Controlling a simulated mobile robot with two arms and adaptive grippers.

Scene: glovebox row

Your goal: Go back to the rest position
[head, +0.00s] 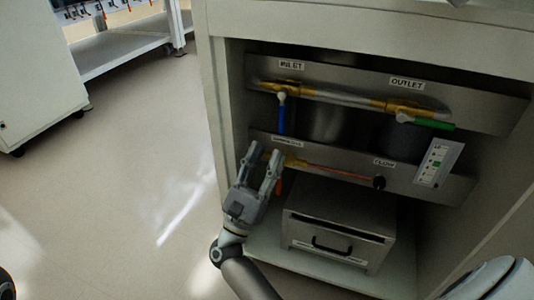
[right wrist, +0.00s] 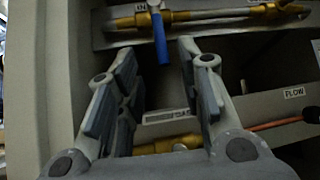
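My right gripper (head: 264,155) is at the left part of the open cabinet, in front of the lower panel. Its two grey fingers are apart, with nothing held between them; the right wrist view also shows this gap (right wrist: 156,55). The blue valve handle (head: 281,117) hangs down beneath the INLET label, above the gripper; in the right wrist view the blue handle (right wrist: 160,38) is beyond the fingertips. A brass valve on the lower pipe (head: 293,161) is close to the right finger, and a reddish handle below it is partly hidden. My left gripper is not in view.
The cabinet's left side wall (head: 216,100) is close to my right gripper. The green OUTLET handle (head: 434,123) lies level at the right. A grey drawer box (head: 338,224) stands below the lower panel. Open floor (head: 130,150) lies left of the cabinet.

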